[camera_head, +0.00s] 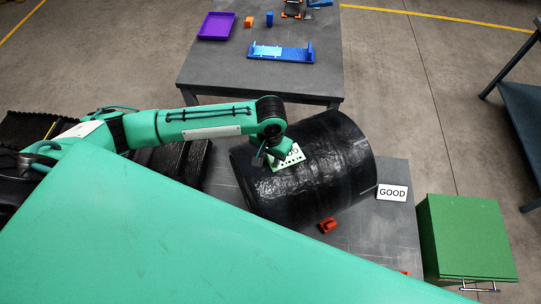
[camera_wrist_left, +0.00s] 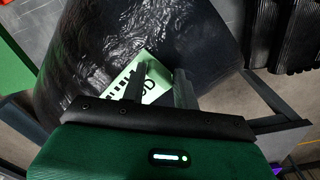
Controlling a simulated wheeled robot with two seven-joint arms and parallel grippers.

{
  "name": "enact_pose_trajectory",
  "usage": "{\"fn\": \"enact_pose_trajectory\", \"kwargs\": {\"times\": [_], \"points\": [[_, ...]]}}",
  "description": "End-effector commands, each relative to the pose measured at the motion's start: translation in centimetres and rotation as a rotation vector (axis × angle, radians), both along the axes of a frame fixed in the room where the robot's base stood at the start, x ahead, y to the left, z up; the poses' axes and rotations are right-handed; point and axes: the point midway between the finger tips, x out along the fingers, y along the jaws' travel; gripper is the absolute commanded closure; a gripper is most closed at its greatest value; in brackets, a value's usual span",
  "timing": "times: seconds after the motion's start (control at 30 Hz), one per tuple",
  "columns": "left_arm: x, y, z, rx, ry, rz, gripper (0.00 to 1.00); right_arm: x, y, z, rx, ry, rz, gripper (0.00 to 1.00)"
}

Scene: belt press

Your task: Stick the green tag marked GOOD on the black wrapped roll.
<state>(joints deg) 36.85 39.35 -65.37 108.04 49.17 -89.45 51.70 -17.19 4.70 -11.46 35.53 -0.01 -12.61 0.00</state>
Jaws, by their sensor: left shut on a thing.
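The black wrapped roll (camera_head: 335,150) lies on its side on the grey table and shines in folds; it also fills the top of the left wrist view (camera_wrist_left: 200,30). My left gripper (camera_head: 276,156) is at the upper left part of the roll, shut on the pale green tag (camera_head: 290,158). The tag shows dark print, partly hidden by the fingers, in the left wrist view (camera_wrist_left: 150,90). It lies close against the roll's curved side; I cannot tell whether its whole face touches. My right gripper is not in view.
A green cabinet (camera_head: 466,240) stands at the right. The far table (camera_head: 215,75) holds a purple tray (camera_head: 217,26), small blocks and a blue holder (camera_head: 281,54).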

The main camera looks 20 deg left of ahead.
Motion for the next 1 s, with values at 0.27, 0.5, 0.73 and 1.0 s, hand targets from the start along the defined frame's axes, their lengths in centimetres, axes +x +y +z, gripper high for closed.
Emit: {"fn": "enact_pose_trajectory", "kwargs": {"times": [0.27, 0.5, 0.73, 1.0], "points": [[-0.41, 0.01, -0.45, 0.003, 0.011, -0.002, 0.91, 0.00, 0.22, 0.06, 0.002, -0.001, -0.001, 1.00], [-0.41, 0.00, -0.40, 0.003, 0.011, -0.002, 0.91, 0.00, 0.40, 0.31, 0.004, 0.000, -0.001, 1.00], [-0.41, 0.00, -0.38, 0.003, 0.011, -0.002, 0.91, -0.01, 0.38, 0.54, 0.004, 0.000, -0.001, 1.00], [-0.39, 0.01, -0.33, 0.003, 0.011, -0.002, 0.91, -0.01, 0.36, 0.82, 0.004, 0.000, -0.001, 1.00]]}}
